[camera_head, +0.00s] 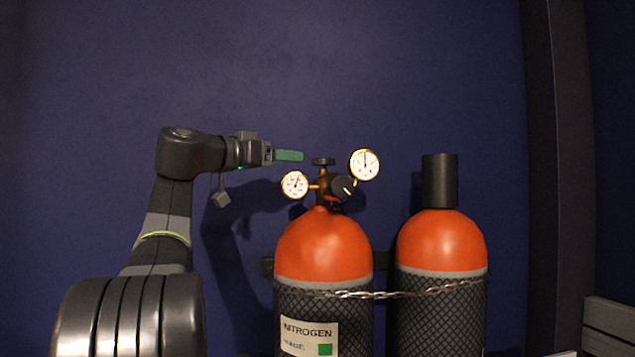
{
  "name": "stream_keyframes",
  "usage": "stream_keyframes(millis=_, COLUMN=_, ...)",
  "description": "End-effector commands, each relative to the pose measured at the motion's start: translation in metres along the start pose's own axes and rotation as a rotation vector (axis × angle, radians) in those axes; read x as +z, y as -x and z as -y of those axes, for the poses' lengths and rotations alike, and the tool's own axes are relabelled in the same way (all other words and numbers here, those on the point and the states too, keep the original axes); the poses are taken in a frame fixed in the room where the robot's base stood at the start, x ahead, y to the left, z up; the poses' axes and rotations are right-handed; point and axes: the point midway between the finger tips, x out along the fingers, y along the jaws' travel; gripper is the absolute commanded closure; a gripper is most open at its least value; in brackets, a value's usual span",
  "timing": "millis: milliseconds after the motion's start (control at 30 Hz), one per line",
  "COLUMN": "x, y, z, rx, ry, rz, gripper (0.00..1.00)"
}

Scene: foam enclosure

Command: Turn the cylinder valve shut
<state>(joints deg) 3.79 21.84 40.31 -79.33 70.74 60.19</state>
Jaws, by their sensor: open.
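The nitrogen cylinder (323,249) stands upright, with an orange shoulder, a dark mesh sleeve and a NITROGEN label. On top sits a brass valve with a regulator, one round gauge (295,185) at the left and another gauge (364,165) at the upper right. A small black handwheel (323,161) caps the valve, and a dark knob (343,188) faces me below it. My gripper (290,156), with green fingers, is open and points right. Its tips appear just left of the handwheel, at nearly its height, with a small gap. The depth between them is hard to tell.
A second orange cylinder (441,245) with a black cap (440,181) stands at the right. A chain (390,293) runs across both cylinders. A dark blue wall (300,70) is behind, and a dark post (562,180) stands at the right. The space above the handwheel is clear.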

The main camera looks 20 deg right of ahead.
Motion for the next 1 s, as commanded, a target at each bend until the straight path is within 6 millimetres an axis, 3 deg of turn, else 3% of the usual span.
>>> stream_keyframes(millis=133, x=0.001, y=-0.005, z=0.001, rx=-0.013, ry=-0.001, rz=0.0, gripper=0.3)
stream_keyframes(millis=267, x=0.0, y=-0.024, z=0.0, rx=-0.01, ry=-0.001, rz=-0.001, gripper=0.3)
stream_keyframes(millis=700, x=-0.001, y=-0.113, z=0.001, rx=-0.009, ry=-0.001, rz=0.0, gripper=0.3)
stream_keyframes(millis=1000, x=0.001, y=-0.136, z=0.002, rx=-0.011, ry=-0.002, rz=-0.001, gripper=0.3)
